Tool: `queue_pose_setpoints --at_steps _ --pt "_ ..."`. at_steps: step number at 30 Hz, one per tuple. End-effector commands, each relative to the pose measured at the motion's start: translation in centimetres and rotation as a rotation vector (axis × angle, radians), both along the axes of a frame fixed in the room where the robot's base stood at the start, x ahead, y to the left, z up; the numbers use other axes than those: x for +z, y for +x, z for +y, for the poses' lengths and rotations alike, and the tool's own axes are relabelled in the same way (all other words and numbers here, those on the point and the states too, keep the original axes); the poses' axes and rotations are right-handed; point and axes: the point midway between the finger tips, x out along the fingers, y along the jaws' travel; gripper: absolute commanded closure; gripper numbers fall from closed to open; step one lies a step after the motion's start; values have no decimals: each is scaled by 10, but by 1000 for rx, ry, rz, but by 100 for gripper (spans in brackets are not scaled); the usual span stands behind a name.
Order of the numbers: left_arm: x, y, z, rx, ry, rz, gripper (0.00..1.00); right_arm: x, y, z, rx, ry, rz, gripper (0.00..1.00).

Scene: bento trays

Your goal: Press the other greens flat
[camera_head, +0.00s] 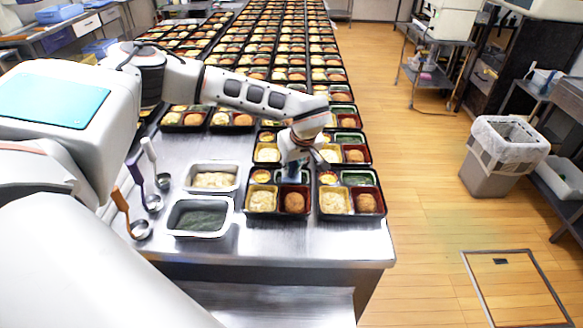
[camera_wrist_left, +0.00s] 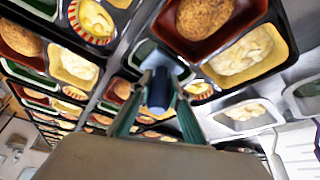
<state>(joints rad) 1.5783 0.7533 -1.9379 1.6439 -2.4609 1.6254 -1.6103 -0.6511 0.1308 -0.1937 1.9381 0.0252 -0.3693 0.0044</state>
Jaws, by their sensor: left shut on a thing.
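My left gripper (camera_head: 300,150) reaches over the front left bento tray (camera_head: 278,214) and points down. In the left wrist view its teal fingers (camera_wrist_left: 155,115) are shut on the dark handle of a blue presser (camera_wrist_left: 158,90). The presser's pale blue flat head (camera_wrist_left: 168,64) is at the tray's green compartment (camera_wrist_left: 144,50); the presser also shows in the head view (camera_head: 292,172). It hides most of the greens there, and I cannot tell whether it touches them. The front right tray (camera_head: 350,216) has uncovered greens (camera_head: 358,178). My right gripper is out of view.
A pan of dark greens (camera_head: 200,217) and a pan of pale salad (camera_head: 214,180) stand left of the front trays. Several ladles (camera_head: 152,202) lie further left. Rows of filled trays (camera_head: 275,70) run to the back. The table's front edge is clear.

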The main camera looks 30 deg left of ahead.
Motion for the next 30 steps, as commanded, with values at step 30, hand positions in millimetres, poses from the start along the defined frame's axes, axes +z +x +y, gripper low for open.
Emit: queue_pose_setpoints --at_steps 30 --pt "63 0 0 0 0 -1 100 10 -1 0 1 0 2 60"
